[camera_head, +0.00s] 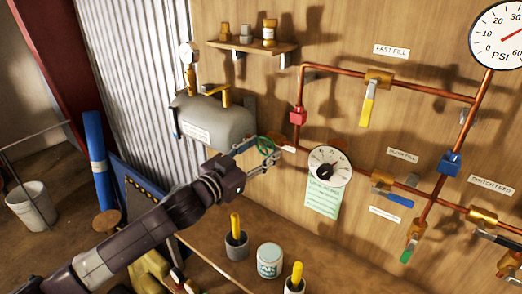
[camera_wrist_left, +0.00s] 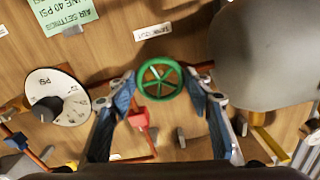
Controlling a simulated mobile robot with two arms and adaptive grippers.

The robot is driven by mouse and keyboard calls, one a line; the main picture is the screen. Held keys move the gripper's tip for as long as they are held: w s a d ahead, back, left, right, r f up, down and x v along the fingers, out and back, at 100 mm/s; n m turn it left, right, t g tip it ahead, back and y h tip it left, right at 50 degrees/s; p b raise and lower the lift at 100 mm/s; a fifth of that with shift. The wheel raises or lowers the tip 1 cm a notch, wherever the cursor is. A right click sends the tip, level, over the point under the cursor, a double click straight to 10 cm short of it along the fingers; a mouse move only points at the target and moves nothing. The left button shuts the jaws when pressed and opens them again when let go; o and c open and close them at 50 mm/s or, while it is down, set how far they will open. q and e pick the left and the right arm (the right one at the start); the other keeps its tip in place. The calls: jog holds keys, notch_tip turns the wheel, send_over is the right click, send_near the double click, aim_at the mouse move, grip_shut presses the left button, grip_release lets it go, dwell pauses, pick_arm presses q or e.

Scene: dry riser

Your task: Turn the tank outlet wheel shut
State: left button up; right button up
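The tank outlet wheel (camera_head: 266,146) is a small green spoked handwheel on the pipe to the right of the grey tank (camera_head: 215,121). In the left wrist view the green wheel (camera_wrist_left: 160,80) shows nearly face on, with a white label above it. My left gripper (camera_head: 258,152) is at the wheel. In the left wrist view the blue-padded fingers of my left gripper (camera_wrist_left: 161,82) are spread, one on each side of the wheel, with a narrow gap showing on both sides. Whether the tips are level with the rim in depth I cannot tell. My right gripper is not in view.
A dial gauge (camera_head: 330,166) and a red block (camera_head: 298,115) sit close right of the wheel. Copper pipes with several valves run across the wooden wall. Below, a bench holds a tin (camera_head: 269,260) and cups. A small shelf (camera_head: 252,46) hangs above the tank.

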pick_arm(q)
jog(key=c, duration=0.3)
jog(key=shift+m, duration=0.3)
